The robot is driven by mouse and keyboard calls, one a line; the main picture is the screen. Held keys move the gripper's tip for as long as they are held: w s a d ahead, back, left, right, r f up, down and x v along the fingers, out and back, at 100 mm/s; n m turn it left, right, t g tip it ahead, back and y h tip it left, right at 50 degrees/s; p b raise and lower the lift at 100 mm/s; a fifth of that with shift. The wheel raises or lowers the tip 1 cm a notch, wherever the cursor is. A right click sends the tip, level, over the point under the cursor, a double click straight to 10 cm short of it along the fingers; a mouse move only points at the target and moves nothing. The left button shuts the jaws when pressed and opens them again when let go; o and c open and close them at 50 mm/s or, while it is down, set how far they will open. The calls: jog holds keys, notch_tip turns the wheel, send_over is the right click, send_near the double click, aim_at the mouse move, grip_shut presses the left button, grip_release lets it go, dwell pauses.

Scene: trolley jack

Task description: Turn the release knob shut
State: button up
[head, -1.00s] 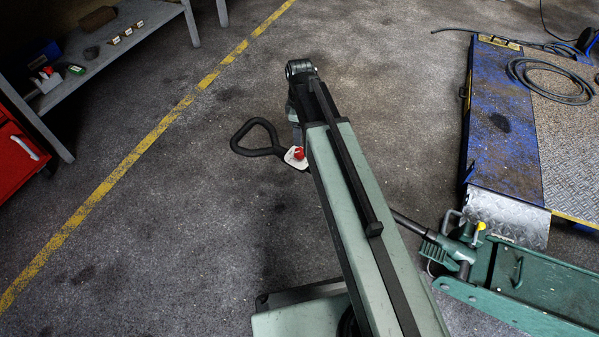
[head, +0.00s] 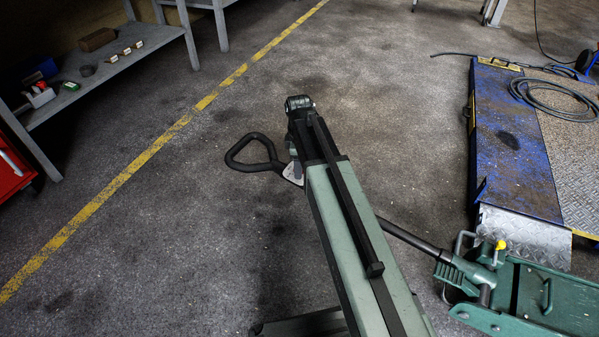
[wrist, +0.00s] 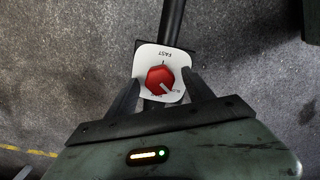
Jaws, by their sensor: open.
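The red release knob (wrist: 161,80) shows in the wrist view on a white plate (wrist: 151,58) lettered FAST, with more lettering partly covered. The white mark on the knob points to the lower right of that picture. My gripper (wrist: 162,75) is open, one finger on each side of the knob; I cannot tell if either finger touches it. In the head view my arm hides the knob, and only part of the white plate (head: 293,173) shows beside the black looped handle (head: 250,153). The handle's shaft (head: 410,237) runs to the green trolley jack (head: 545,302).
A blue-edged ramp (head: 505,140) with a coiled hose (head: 550,90) stands at right. A grey shelf (head: 110,62) with small items and a red cabinet (head: 12,165) are at left. The floor between is clear around a yellow line (head: 135,175).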

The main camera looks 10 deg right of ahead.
grip_shut()
jog(key=shift+m, duration=0.4)
jog(key=m, duration=0.4)
jog(key=shift+w+d+m+g, duration=0.1)
jog(key=shift+d+m+g, duration=0.05)
jog(key=shift+m+g, duration=0.2)
jog(key=m+y, duration=0.1)
jog(key=m, duration=0.4)
jog(key=shift+d, duration=0.1)
jog(key=shift+m, duration=0.25)
grip_release()
